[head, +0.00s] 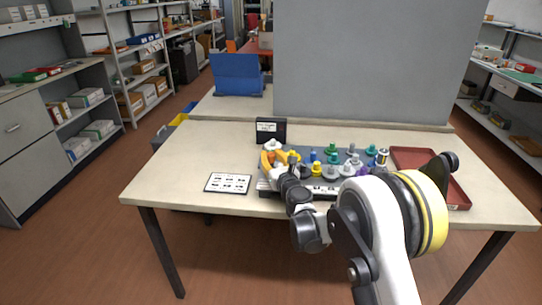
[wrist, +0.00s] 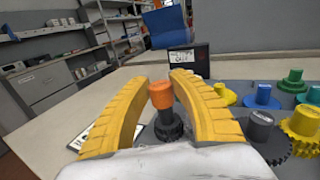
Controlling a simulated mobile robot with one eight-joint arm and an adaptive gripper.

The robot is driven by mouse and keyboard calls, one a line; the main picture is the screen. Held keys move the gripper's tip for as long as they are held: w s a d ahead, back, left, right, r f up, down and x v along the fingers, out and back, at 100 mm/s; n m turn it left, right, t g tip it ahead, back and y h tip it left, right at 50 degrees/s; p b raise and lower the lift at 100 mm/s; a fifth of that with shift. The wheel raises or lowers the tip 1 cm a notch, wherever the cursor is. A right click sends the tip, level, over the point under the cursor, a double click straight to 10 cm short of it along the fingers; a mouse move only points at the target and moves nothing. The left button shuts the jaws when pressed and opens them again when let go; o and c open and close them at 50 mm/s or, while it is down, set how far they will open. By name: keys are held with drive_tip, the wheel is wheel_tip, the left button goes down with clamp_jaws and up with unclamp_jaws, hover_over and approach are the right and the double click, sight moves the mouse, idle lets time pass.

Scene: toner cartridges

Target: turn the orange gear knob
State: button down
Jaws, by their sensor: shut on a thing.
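The orange gear knob (wrist: 162,95) stands upright on a dark gear base at the near left end of the gear board (wrist: 290,162) in the wrist view. My gripper (wrist: 160,82) has its two yellow fingers on either side of the knob, closed on it.
Several other coloured gears crowd the board to the right, including a blue one (wrist: 262,97) and a yellow one (wrist: 305,122). A black sign (head: 271,130) stands behind. A printed card (head: 228,183) lies left, a red tray (head: 458,190) right.

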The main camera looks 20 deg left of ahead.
drive_tip(key=c, duration=1.1)
unclamp_jaws()
drive_tip(key=v, duration=1.2)
